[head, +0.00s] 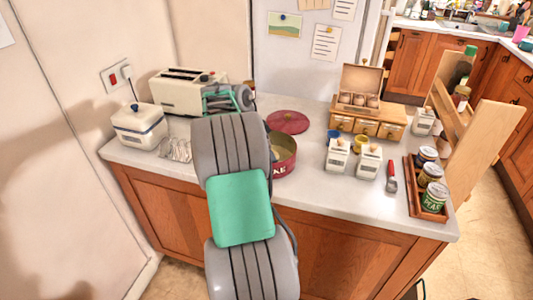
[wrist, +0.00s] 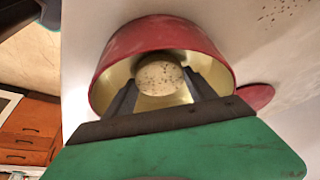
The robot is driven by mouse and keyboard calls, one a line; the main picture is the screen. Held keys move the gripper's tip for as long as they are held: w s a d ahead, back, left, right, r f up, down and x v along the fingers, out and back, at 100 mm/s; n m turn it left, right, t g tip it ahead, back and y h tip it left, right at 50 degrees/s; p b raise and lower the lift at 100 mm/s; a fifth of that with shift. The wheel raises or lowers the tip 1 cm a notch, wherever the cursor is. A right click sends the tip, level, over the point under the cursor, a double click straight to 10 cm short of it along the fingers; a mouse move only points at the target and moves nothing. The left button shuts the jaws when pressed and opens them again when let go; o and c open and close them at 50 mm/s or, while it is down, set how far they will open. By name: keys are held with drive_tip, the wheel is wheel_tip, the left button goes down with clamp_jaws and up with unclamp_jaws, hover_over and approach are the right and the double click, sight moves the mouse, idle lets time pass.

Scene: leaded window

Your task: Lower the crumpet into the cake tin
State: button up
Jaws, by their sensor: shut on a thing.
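The cake tin (head: 284,160) is round and red with a gold-coloured inside. It stands on the counter, partly hidden behind my arm in the head view. In the wrist view the tin (wrist: 111,58) opens towards the camera. My gripper (wrist: 160,82) is shut on the crumpet (wrist: 159,73), a pale round piece with dark specks. The crumpet shows within the tin's rim, between the two dark fingers. Its height above the tin's floor is hard to tell. In the head view the crumpet and fingertips are hidden by my arm.
A red lid (head: 288,122) lies behind the tin. A cream toaster (head: 184,90) and a white box (head: 138,126) stand to the left. White canisters (head: 337,157), a wooden egg box (head: 366,118) and a tray of cans (head: 428,212) stand to the right.

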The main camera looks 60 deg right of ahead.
drive_tip(key=shift+f, duration=0.25)
drive_tip(key=o, duration=1.4)
